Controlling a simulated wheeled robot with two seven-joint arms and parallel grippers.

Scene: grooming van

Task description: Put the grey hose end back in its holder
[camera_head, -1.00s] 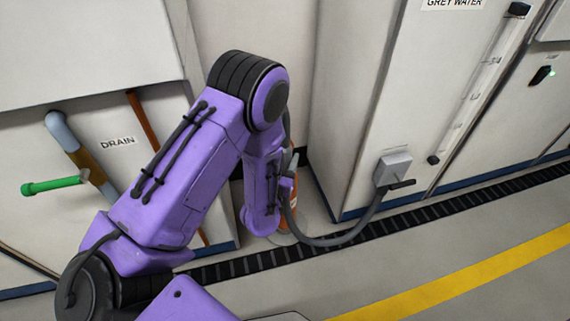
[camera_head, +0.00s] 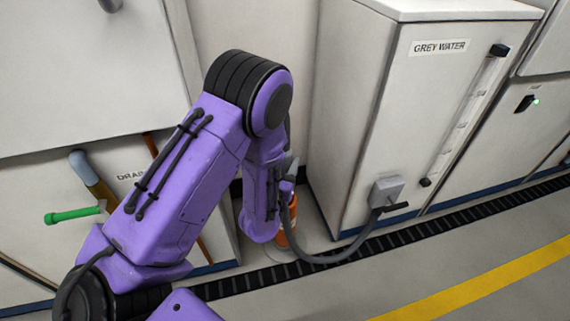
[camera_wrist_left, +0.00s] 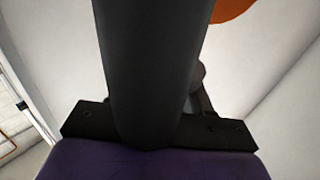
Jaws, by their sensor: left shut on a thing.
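The grey hose (camera_head: 335,256) hangs in a loop from a grey box on the front of the cabinet marked GREY WATER. Its other end rises to my left gripper (camera_head: 287,187), which shows only partly behind my purple forearm. In the left wrist view a thick dark cylinder, the hose end (camera_wrist_left: 148,70), fills the middle in front of the gripper (camera_wrist_left: 155,130), which is shut on it. The tip of the hose end is out of frame there. I cannot pick out the holder for certain. My right gripper is not in view.
The GREY WATER cabinet (camera_head: 355,120) stands right of my arm. An orange object (camera_head: 284,238) stands on the floor behind my forearm, partly hidden. A green-handled drain pipe (camera_head: 72,215) juts out at the left. The floor with the yellow stripe (camera_head: 480,280) is clear.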

